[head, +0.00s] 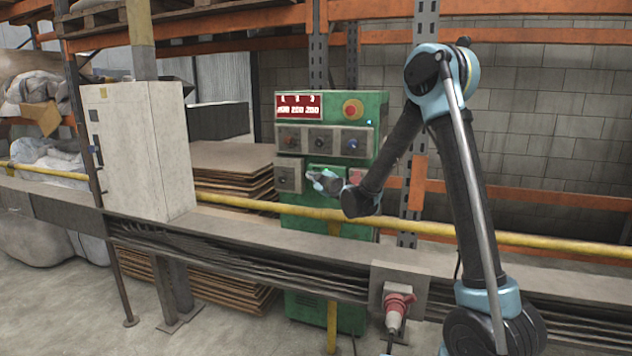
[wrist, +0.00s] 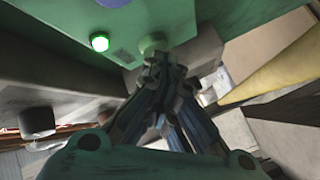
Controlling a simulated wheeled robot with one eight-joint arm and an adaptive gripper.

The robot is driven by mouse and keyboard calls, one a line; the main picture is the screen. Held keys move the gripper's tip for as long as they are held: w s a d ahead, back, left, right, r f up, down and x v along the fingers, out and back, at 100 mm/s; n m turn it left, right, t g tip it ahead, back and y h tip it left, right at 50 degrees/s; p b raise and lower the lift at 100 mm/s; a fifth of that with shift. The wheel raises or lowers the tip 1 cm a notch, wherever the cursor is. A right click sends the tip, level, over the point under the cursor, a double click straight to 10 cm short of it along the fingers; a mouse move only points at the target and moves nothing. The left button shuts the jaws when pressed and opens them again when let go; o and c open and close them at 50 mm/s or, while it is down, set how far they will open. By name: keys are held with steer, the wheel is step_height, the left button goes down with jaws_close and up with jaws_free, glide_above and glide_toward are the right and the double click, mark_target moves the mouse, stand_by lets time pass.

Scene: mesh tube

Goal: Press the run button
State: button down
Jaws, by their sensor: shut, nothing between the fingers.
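The green machine cabinet (head: 350,104) stands at the middle of the head view behind the yellow rail. My gripper (head: 315,177) is at its lower front panel, fingers shut and empty. In the wrist view the shut fingertips (wrist: 158,58) are right at a dull green round button (wrist: 152,46), which they partly cover. I cannot tell whether they touch it or whether it is pressed. A lit green round light or button (wrist: 99,42) is left of it. No readable label shows which one is the run button. In the head view my gripper hides this spot.
A grey box with a dark knob (head: 289,178) is just left of my gripper. The yellow rail (head: 262,206) runs in front below.

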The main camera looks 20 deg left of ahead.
steer(key=shift+s, duration=0.25)
steer(key=shift+s+a, duration=0.1)
steer(key=shift+s, duration=2.75)
